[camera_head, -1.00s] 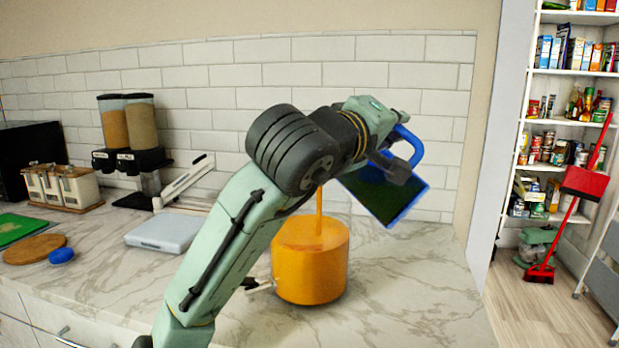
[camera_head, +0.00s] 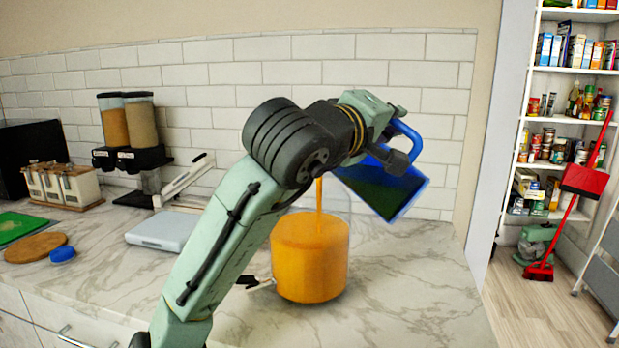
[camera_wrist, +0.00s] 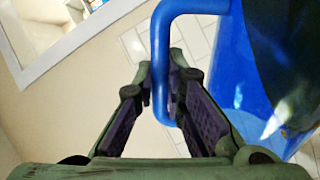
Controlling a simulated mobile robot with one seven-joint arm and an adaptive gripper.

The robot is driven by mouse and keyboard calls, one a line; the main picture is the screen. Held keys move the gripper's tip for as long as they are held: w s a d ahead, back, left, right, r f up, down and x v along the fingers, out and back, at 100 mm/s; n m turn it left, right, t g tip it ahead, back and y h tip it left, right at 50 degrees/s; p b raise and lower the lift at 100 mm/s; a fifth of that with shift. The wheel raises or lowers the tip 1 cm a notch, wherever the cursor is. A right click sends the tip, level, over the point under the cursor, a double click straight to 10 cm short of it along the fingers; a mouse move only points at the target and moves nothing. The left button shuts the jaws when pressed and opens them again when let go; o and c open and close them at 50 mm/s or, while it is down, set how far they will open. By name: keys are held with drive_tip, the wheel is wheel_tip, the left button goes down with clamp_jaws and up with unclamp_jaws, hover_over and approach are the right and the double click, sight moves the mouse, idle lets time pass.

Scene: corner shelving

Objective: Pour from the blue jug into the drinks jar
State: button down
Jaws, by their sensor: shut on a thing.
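The blue jug (camera_head: 385,187) is held tilted above the counter, its body partly hidden behind my arm in the head view. Its blue handle (camera_wrist: 160,62) passes between the fingers in the wrist view. My gripper (camera_head: 405,145) is shut on this handle; it also shows in the wrist view (camera_wrist: 165,95). The jug's spout is hidden behind my arm.
The marble counter (camera_head: 410,290) is clear to the right of the jar. A small tap (camera_head: 257,282) is at the jar's left. A tiled wall is behind.

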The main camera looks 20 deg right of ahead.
drive_tip(key=shift+w+a+r+n, duration=0.1)
drive_tip(key=shift+w+r+n, duration=0.05)
drive_tip(key=shift+r+n, duration=0.2)
idle(0.6)
drive_tip(key=shift+w+a+r+n, duration=0.1)
drive_tip(key=shift+w+a+n, duration=0.15)
drive_tip(key=shift+w+n, duration=0.2)
idle(1.6)
